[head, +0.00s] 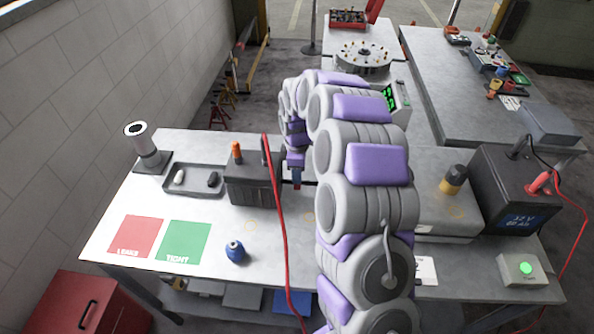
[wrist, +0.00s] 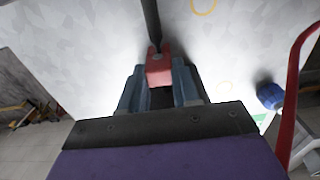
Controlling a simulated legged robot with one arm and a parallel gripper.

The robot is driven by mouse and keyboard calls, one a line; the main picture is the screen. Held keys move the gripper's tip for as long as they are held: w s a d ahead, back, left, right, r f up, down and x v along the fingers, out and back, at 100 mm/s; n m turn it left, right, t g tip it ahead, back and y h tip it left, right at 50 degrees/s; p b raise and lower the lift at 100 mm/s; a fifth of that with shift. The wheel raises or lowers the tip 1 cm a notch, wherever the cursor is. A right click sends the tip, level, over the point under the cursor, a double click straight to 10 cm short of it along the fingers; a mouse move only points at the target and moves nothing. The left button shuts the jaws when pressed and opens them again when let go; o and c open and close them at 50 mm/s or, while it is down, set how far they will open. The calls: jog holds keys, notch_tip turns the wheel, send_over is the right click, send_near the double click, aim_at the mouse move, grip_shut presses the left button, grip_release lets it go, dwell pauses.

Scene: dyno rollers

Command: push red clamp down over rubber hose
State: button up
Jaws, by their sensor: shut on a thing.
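The red clamp (wrist: 158,72) sits between the two blue-grey fingers of my gripper (wrist: 160,88) in the wrist view, and the gripper is shut on it. A thin dark hose or rod (wrist: 150,22) runs from the clamp to the top of that view; I cannot tell whether the clamp is around it or only touching it. In the head view my gripper (head: 297,180) points down just right of the dark box, above the bench. The clamp cannot be made out there, and my arm hides much of the area to its right.
A dark box (head: 252,190) with an orange post stands left of my gripper. A red cable (head: 279,220) hangs in front of it. The front middle of the bench is mostly clear.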

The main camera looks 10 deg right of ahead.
jog(key=shift+f, duration=0.15)
jog(key=o, duration=1.1)
notch_tip(320, 180, up, 18)
jog(key=p, duration=0.3)
jog(key=shift+w+f, duration=0.1)
jog(key=shift+f, duration=0.15)
